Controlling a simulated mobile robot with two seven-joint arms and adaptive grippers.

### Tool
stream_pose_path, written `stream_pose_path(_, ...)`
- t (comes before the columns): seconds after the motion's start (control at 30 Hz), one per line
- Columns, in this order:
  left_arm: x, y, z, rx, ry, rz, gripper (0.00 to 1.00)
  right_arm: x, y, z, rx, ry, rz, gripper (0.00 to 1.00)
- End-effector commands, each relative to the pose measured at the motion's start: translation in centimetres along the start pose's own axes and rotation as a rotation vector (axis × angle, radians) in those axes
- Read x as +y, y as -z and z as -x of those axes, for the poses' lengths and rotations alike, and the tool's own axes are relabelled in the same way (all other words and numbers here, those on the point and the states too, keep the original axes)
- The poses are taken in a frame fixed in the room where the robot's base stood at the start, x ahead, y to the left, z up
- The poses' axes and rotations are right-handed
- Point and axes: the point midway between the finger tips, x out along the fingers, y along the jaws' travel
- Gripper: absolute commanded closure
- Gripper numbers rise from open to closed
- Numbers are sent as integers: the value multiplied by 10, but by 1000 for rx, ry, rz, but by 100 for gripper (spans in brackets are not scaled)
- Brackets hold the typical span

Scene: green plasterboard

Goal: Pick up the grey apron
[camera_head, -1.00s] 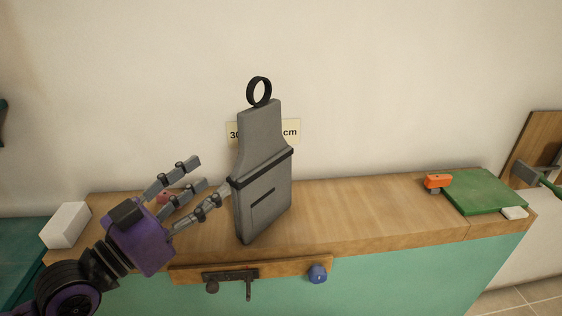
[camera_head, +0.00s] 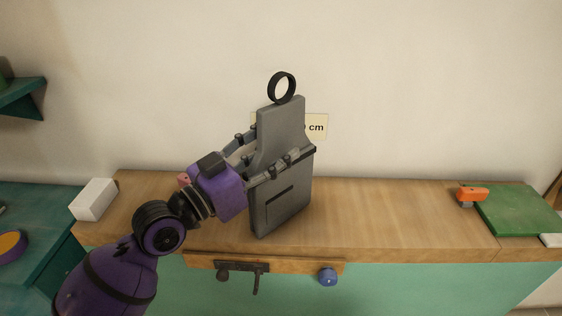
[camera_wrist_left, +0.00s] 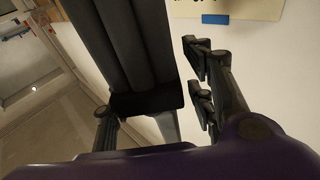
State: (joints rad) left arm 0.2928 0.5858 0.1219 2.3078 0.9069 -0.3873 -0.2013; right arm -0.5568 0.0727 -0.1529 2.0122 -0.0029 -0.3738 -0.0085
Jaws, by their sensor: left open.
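The grey apron (camera_head: 283,206) stands upright on the wooden worktop near the wall, with a black ring (camera_head: 282,87) at its top and a dark band across its middle. My left gripper (camera_head: 272,150) is open at the apron's left side. One finger passes in front of the apron at the band and the others reach behind its left edge. In the left wrist view dark grey ribbed material (camera_wrist_left: 125,45), probably the apron, lies between the fingers. Whether the fingers touch it I cannot tell. My right gripper is not in view.
A white block (camera_head: 94,199) lies at the worktop's left end. An orange tool (camera_head: 472,194) and a green board (camera_head: 520,210) are at the right. A hook rail (camera_head: 300,267) with a blue knob runs along the front. The worktop between apron and orange tool is clear.

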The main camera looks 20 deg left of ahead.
Motion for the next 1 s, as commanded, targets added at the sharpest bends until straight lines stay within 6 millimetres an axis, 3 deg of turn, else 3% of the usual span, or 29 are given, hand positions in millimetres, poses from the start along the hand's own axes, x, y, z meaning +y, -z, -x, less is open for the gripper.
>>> stream_pose_path(0.13, 0, 2, -18, 3, 1, 1, 52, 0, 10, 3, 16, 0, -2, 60)
stream_pose_path(0.4, 0, 0, -21, -1, 0, -1, 52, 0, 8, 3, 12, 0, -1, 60)
stream_pose_path(0.77, 0, 0, -21, 0, 1, 0, 98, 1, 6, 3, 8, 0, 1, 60)
stream_pose_path(1.0, 0, 1, -21, 2, 1, -1, 100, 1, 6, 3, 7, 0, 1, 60)
